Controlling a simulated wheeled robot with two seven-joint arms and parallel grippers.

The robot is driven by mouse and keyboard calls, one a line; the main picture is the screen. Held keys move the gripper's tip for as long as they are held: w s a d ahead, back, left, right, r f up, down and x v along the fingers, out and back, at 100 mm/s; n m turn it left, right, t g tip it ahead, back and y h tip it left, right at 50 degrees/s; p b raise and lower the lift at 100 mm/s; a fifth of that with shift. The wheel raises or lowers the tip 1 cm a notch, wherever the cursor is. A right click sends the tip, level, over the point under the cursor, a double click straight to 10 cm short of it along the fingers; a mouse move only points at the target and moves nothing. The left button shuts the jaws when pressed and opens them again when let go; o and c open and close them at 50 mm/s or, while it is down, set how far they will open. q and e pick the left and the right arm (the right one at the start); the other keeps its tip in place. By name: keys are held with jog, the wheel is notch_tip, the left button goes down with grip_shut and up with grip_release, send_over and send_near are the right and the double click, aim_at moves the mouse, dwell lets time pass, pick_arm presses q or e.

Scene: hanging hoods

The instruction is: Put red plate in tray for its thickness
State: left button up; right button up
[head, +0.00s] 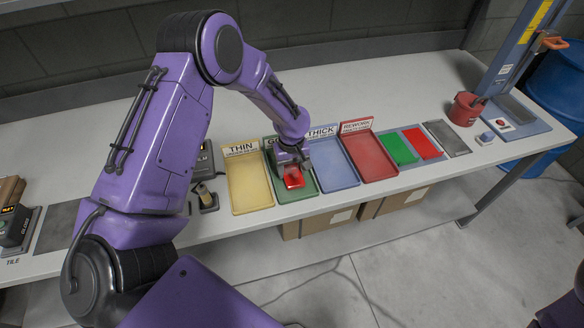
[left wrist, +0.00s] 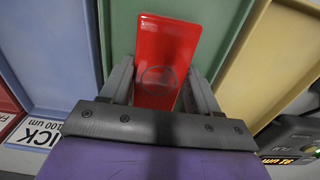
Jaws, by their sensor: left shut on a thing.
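My left gripper (head: 293,164) is shut on a small red plate (head: 294,180), over the green tray (head: 303,193). In the left wrist view the red plate (left wrist: 166,45) stands between the two fingers (left wrist: 160,88), with green tray surface (left wrist: 212,25) behind it. I cannot tell whether the plate touches the tray floor. The green tray's label is mostly hidden by my gripper. The yellow THIN tray (head: 248,185) is to its left, the blue THICK tray (head: 333,165) to its right, then the red REWORK tray (head: 369,157). My right gripper is not in view.
A green plate (head: 397,148) and another red plate (head: 423,143) lie right of the trays. A dark gauge (head: 207,197) stands left of the THIN tray. A red pot (head: 466,109) and a blue-posted stand (head: 513,117) are at the right end. Bench behind the trays is clear.

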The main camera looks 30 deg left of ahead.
pick_arm(q)
jog(key=o, duration=1.2)
jog(key=shift+o, duration=0.2)
notch_tip(320, 180, up, 10)
jog(key=b, duration=0.2)
jog(key=shift+r, duration=0.2)
